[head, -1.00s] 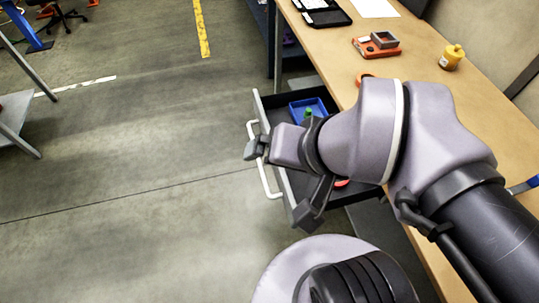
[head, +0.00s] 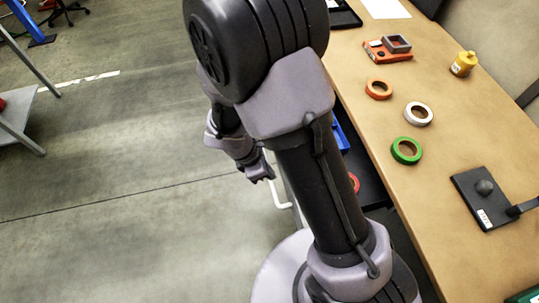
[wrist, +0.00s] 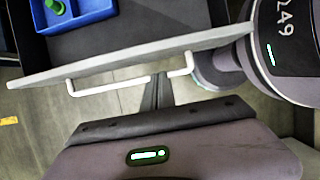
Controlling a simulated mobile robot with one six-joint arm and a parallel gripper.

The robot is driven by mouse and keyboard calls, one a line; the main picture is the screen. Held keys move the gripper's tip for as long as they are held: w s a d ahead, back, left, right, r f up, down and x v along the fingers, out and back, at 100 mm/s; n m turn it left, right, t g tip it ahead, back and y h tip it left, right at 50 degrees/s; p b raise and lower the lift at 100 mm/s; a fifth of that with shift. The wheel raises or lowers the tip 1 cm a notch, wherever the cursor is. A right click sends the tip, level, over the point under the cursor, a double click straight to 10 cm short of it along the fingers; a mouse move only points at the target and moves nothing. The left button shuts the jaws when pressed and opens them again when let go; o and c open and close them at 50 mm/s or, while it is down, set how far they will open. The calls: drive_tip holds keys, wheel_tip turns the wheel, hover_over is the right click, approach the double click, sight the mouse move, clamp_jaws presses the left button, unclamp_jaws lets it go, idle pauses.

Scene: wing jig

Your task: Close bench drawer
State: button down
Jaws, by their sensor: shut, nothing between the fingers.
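The bench drawer stands open, sticking out from the workbench (head: 425,165). In the head view the handle (head: 280,205) shows beside my arm, which hides most of the drawer. My gripper (head: 264,174) is shut and empty, outside the drawer by the handle.
A blue tray (wrist: 90,14) with a green item (wrist: 55,6) lies in the drawer; a red ring (head: 354,182) is also there. The benchtop holds orange, white and green tape rolls (head: 407,150) and a yellow bottle (head: 463,64).

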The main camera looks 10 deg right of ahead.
drive_tip(key=b+x, duration=0.4)
drive_tip(key=x, duration=0.4)
drive_tip(key=shift+f, duration=0.3)
drive_tip(key=shift+d, duration=0.15)
